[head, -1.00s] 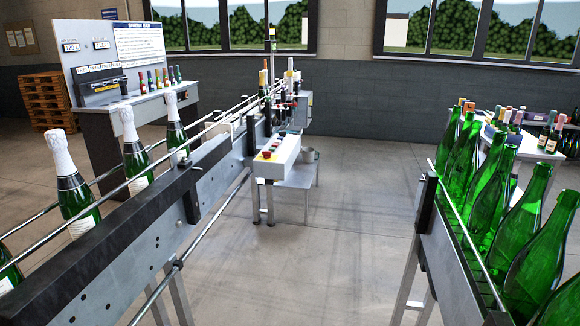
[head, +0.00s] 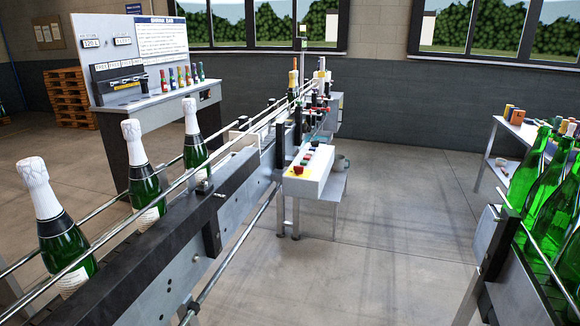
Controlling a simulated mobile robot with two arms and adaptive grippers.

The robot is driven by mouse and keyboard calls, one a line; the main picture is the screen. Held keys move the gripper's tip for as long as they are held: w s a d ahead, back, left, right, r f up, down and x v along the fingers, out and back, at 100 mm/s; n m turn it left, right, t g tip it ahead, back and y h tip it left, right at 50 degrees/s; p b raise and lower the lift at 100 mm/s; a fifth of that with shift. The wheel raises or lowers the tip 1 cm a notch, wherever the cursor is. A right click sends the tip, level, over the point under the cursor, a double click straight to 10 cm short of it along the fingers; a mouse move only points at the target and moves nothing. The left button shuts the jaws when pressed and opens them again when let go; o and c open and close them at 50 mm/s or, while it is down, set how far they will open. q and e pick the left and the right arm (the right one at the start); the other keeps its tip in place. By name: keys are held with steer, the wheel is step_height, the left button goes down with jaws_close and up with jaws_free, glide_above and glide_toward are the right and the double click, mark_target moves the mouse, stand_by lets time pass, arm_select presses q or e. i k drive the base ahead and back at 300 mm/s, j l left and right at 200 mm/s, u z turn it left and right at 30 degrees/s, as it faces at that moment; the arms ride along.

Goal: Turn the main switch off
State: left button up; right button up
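A white control box (head: 306,170) with several coloured buttons on its sloped top is fixed to the side of the conveyor, in the middle of the head view. A red knob on a yellow patch (head: 298,170) sits at its near end. I cannot tell which control is the main switch, nor its position. Neither of my grippers shows in the head view.
The conveyor (head: 150,262) runs from the lower left to the middle, carrying foil-topped bottles (head: 144,175). A bench with a sign board (head: 160,108) stands behind it. Green bottles (head: 545,185) line another conveyor at right. The floor (head: 385,240) between is clear.

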mark_target(298, 169)
steer(key=i+u, duration=0.25)
steer(key=u, duration=0.15)
steer(key=i+l+u, duration=0.2)
steer(key=u, duration=0.25)
steer(key=i+l, duration=0.05)
